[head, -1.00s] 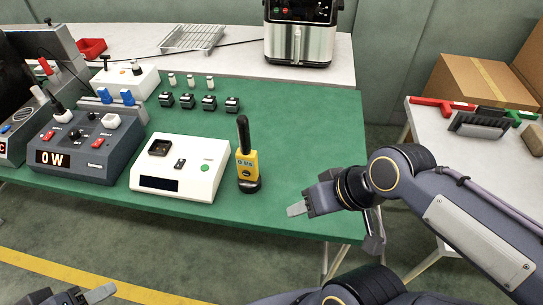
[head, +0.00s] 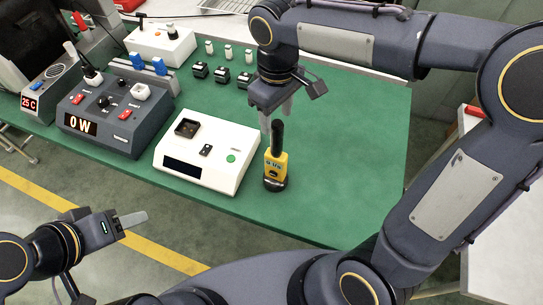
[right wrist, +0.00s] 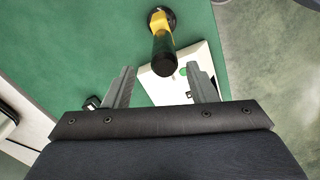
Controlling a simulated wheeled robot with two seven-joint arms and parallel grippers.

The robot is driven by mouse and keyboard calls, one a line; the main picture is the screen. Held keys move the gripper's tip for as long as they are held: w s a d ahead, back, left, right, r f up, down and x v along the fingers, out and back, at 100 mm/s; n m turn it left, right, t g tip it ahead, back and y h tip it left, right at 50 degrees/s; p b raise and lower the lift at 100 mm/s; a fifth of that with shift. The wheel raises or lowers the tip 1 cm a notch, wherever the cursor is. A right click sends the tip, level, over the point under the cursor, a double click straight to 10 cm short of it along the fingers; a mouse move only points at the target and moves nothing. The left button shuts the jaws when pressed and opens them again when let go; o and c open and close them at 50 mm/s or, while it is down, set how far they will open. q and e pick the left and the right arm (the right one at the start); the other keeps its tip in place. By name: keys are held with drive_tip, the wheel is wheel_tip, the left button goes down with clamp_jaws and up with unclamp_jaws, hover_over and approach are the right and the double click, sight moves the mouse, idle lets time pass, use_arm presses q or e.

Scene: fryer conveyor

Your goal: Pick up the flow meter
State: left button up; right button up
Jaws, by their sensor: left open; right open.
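The flow meter (head: 275,170) is a yellow handheld device with a black upright handle and a dark round base. It stands upright on the green mat, just right of a white box. My right gripper (head: 277,124) points down just above and behind its handle, open and empty. In the right wrist view the flow meter (right wrist: 162,42) shows from above, its black handle top ahead of and between the open fingers (right wrist: 160,88), apart from both. My left gripper (head: 135,219) is at the lower left, off the table, open and empty.
The white box (head: 207,152) stands close left of the flow meter. A dark console reading 0 W (head: 118,117) is further left. Several small black blocks (head: 222,75) and white pegs sit behind. The mat (head: 350,150) to the right is clear.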

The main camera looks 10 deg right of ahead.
sight(277, 138)
drive_tip(key=shift+s+f+p, duration=0.2)
drive_tip(key=shift+f, duration=1.55)
drive_tip(key=shift+s+f+p, duration=0.2)
drive_tip(key=shift+f, duration=1.55)
drive_tip(key=shift+c, duration=0.3)
clamp_jaws()
